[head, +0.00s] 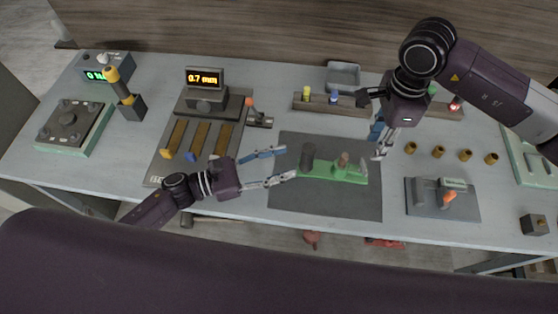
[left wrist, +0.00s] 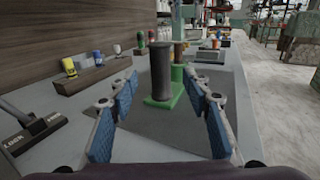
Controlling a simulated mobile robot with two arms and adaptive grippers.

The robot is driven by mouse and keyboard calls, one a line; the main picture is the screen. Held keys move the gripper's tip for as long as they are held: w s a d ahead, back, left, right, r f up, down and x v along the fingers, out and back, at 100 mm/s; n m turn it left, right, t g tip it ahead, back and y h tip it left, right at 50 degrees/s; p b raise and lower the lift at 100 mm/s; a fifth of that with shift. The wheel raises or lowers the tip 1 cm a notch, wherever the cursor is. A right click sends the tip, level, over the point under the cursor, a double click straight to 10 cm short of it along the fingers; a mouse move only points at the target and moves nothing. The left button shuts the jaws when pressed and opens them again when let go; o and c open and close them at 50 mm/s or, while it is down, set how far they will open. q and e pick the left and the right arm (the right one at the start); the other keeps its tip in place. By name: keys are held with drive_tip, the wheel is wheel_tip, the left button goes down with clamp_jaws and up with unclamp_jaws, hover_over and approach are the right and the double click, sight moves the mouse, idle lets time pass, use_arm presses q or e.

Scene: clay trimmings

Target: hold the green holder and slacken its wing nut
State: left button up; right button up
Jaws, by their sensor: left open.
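The green holder (head: 330,174) lies on a dark mat (head: 300,203). A dark grey upright cylinder (head: 308,157) stands at its left end, and a brown knob-like part (head: 343,160) is near its middle. I cannot make out the wing nut for certain. My left gripper (head: 290,163) is open and empty, just left of the holder, its fingers pointing at the cylinder. In the left wrist view the cylinder (left wrist: 162,72) on its green base (left wrist: 162,102) stands ahead between the fingers. My right gripper (head: 375,148) points down beside the holder's right end; its jaw gap is unclear.
A display reading 0.7 mm (head: 205,78) stands behind a board with brown strips (head: 200,138). A rack (head: 320,103) with small bottles is at the back. Several brass pieces (head: 438,152) and a grey fixture (head: 425,206) are on the right. The mat's front is clear.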

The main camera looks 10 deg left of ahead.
sight(308, 156)
use_arm(q)
drive_tip(key=x, duration=0.7)
drive_tip(key=shift+w+d, duration=0.15)
drive_tip(key=shift+d, duration=0.1)
clamp_jaws()
use_arm(e)
drive_tip(key=shift+c, duration=0.7)
